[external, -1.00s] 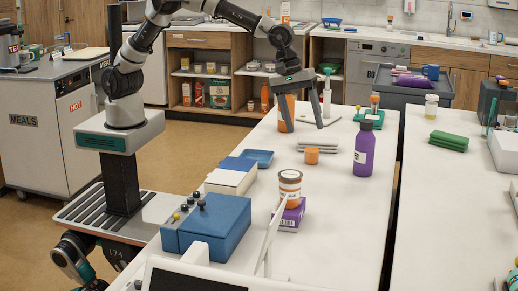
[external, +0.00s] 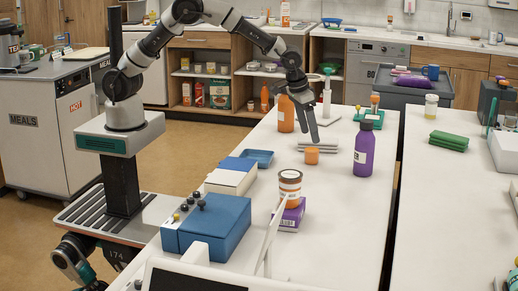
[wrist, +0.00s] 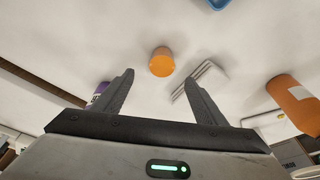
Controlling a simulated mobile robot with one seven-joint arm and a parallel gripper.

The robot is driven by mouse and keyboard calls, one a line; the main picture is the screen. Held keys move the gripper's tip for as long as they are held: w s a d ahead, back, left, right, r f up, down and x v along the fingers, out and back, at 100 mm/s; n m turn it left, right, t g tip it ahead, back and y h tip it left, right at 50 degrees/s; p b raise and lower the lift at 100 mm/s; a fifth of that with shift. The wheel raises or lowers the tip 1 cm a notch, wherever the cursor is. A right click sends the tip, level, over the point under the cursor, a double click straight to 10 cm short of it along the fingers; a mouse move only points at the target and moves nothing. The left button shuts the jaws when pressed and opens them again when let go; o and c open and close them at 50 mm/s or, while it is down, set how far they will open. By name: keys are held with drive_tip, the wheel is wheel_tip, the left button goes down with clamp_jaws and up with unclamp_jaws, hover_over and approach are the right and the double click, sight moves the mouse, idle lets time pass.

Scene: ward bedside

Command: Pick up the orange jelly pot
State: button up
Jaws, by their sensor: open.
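The orange jelly pot (external: 312,156) is a small orange cup standing on the white table, in front of a grey folded stack. In the wrist view the pot (wrist: 162,63) shows beyond the fingertips, between their lines and apart from them. My gripper (external: 312,139) is open and empty, pointing down just above and behind the pot in the external view. In the wrist view my gripper (wrist: 160,80) shows both dark fingers spread with nothing between them.
A purple bottle (external: 363,150) stands right of the pot. An orange bottle (external: 286,113) stands behind left. The grey stack (external: 320,144) lies close behind the pot. A blue tray (external: 259,157) lies left; an orange-and-white tub (external: 290,186) sits on a purple box nearer. Table between is clear.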

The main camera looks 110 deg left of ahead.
sight(312, 148)
drive_tip(key=shift+x, duration=1.05)
drive_tip(key=x, duration=0.5)
drive_tip(key=shift+s+a+f, duration=0.1)
drive_tip(key=shift+s, duration=0.1)
drive_tip(key=c, duration=1.1)
